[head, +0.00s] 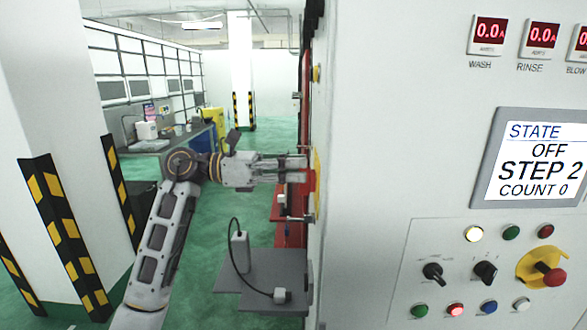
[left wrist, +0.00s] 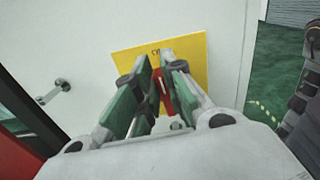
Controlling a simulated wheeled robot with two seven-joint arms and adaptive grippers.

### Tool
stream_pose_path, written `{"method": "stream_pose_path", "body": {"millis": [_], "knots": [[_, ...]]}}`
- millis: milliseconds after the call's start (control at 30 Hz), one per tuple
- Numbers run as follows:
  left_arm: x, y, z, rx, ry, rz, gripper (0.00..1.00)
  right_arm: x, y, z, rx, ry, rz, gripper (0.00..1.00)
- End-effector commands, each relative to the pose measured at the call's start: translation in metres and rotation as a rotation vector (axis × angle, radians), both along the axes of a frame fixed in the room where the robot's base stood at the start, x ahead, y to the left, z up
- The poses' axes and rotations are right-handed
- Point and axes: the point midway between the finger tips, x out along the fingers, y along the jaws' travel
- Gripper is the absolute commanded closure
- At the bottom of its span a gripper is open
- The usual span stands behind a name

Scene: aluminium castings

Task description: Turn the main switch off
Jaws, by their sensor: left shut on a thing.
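The main switch is a red handle (left wrist: 163,84) on a square yellow plate (left wrist: 195,52), fixed to a white cabinet wall. In the head view the plate (head: 317,162) is seen nearly edge-on on the cabinet's side, with a bit of red (head: 311,182) beside my fingertips. My left gripper (head: 300,171) reaches it from the left, level with the plate. In the left wrist view its green-padded fingers (left wrist: 158,70) are shut on the red handle. They hide much of the handle, so its exact angle is hard to tell. My right gripper is out of view.
The cabinet's front panel has a display (head: 535,160) reading STATE OFF, STEP 2, COUNT 0, with knobs and a red emergency button (head: 552,275) below. A metal door handle (left wrist: 53,92) is left of the plate. A grey shelf (head: 262,285) juts out below my arm.

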Motion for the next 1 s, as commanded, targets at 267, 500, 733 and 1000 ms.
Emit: {"method": "stream_pose_path", "body": {"millis": [267, 500, 733, 1000], "knots": [[0.005, 0.001, 0.000, 0.003, 0.154, 0.004, 1.00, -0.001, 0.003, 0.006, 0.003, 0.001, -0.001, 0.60], [0.011, 0.001, -0.001, 0.002, 0.353, 0.004, 1.00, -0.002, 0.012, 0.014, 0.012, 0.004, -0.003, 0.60], [0.016, 0.001, -0.003, 0.002, 0.571, 0.005, 1.00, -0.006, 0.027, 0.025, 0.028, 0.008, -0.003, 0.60], [0.021, 0.001, -0.007, 0.001, 0.804, 0.004, 1.00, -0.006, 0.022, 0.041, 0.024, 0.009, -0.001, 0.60]]}}
